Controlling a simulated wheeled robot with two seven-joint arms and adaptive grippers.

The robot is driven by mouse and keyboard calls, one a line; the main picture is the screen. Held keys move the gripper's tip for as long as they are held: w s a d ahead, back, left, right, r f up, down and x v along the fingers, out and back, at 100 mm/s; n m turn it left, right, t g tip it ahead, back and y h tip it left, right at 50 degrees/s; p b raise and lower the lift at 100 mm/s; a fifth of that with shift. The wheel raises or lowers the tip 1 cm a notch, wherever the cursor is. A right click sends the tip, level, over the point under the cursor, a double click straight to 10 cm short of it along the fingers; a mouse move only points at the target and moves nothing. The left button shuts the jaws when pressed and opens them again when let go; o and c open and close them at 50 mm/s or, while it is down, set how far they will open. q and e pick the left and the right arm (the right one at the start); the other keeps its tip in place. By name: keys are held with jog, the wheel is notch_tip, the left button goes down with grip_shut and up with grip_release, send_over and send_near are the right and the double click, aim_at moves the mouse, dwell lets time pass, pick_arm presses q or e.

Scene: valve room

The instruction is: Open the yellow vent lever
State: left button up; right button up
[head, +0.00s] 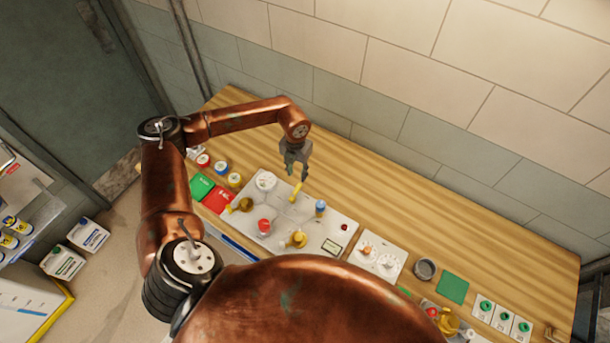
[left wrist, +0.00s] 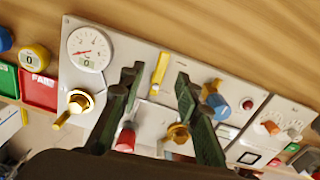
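The yellow vent lever (head: 296,192) is a short yellow bar on the light grey valve panel (head: 335,222), near its back edge. In the left wrist view the lever (left wrist: 159,72) appears between the two fingers, nearly upright in the picture with a slight tilt. My left gripper (head: 296,173) is open above and just behind the lever in the head view. Its dark fingers stand wide apart, one on each side of the lever in the left wrist view (left wrist: 158,77). I see no contact, and the height gap is hard to tell. My right gripper is not in view.
The panel also carries a round gauge (left wrist: 88,48), a red knob (head: 264,226), a blue knob (head: 320,207) and brass valves (head: 297,239). Red and green trays (head: 217,199) lie left of it. A second panel (head: 378,260) stands right. The tiled wall is behind.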

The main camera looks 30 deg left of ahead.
aim_at(298, 186)
pick_arm(q)
jog(key=f, duration=0.1)
jog(key=s+f+p, duration=0.1)
jog(key=f, duration=0.1)
jog(key=shift+d+f, duration=0.1)
jog(key=shift+d, duration=0.1)
jog(key=f, duration=0.2)
jog(key=shift+w+d+f+p, duration=0.2)
jog(key=shift+w+f+p, duration=0.1)
jog(key=shift+w, duration=0.1)
jog(key=shift+s+a+f, duration=0.15)
jog(key=shift+f, duration=0.55)
jog(key=shift+c, duration=1.2)
jog(key=c, duration=0.5)
grip_shut()
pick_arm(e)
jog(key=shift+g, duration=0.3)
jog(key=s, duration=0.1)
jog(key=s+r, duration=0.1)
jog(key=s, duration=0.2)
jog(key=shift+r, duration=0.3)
